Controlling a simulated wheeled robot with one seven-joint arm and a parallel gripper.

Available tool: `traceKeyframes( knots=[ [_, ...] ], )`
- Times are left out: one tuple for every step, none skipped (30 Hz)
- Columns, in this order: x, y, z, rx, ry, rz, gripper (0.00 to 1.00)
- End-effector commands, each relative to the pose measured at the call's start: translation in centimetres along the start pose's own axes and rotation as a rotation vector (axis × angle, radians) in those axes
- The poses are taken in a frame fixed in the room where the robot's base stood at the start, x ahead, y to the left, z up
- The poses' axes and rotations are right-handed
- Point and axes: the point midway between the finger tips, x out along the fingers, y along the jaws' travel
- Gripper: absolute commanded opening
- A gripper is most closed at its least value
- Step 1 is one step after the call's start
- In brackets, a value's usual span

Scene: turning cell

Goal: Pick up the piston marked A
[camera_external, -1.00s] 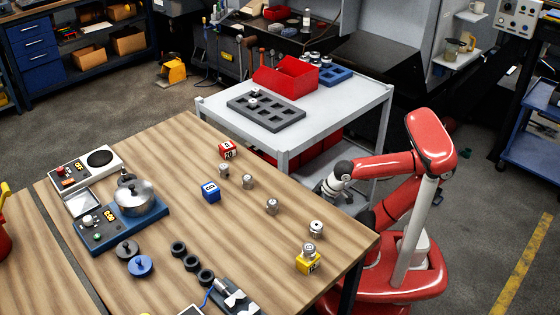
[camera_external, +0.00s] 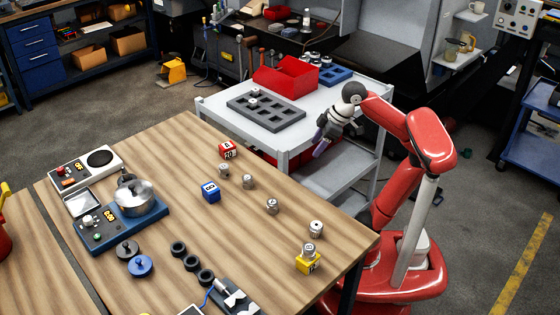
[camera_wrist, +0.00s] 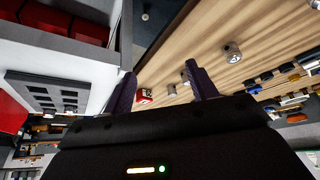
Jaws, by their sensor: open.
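Several small silver pistons stand on the wooden table: two near the red block (camera_external: 223,169) (camera_external: 248,181), one in the middle (camera_external: 271,206), one near the right corner (camera_external: 316,227), and one on the yellow block (camera_external: 309,249). Their marks are too small to read, so I cannot tell which is A. My gripper (camera_external: 319,150) is raised beside the grey cart, beyond the table's far right edge, open and empty. In the wrist view its two dark fingers (camera_wrist: 162,88) are spread, with a piston (camera_wrist: 232,52) on the table beyond them.
The grey cart (camera_external: 345,105) carries a dark slotted tray (camera_external: 284,114), a red bin (camera_external: 287,76) and a blue tray (camera_external: 336,75). A red block (camera_external: 228,149) and a blue block (camera_external: 210,191) stand on the table. A scale and black rings sit further left.

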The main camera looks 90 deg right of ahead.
Motion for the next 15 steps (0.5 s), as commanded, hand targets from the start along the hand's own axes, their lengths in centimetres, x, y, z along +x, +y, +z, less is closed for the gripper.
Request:
traceKeyframes(
  knots=[
    [-0.9, 0.0, -0.6, 0.000, 0.003, 0.000, 0.58],
    [-0.3, -0.8, -1.3, -0.038, 0.000, -0.022, 0.58],
    [0.2, -1.7, -2.2, -0.081, 0.005, -0.048, 0.58],
    [0.6, -2.3, -2.8, -0.110, 0.008, -0.064, 0.58],
    [0.8, -2.9, -3.4, -0.139, 0.014, -0.080, 0.58],
    [1.2, -3.8, -4.2, -0.176, 0.019, -0.102, 0.58],
    [1.5, -4.6, -4.8, -0.205, 0.023, -0.119, 0.58],
    [1.8, -5.3, -5.3, -0.232, 0.028, -0.136, 0.58],
    [2.1, -6.3, -6.0, -0.268, 0.033, -0.157, 0.58],
    [2.4, -7.1, -6.4, -0.295, 0.037, -0.171, 0.58],
    [2.6, -7.9, -6.9, -0.320, 0.042, -0.186, 0.58],
    [2.9, -8.9, -7.4, -0.353, 0.048, -0.206, 0.58],
    [3.2, -9.7, -7.8, -0.377, 0.050, -0.220, 0.58],
    [3.4, -10.5, -8.1, -0.400, 0.055, -0.234, 0.58],
    [3.6, -11.6, -8.6, -0.430, 0.061, -0.251, 0.58]
  ],
)
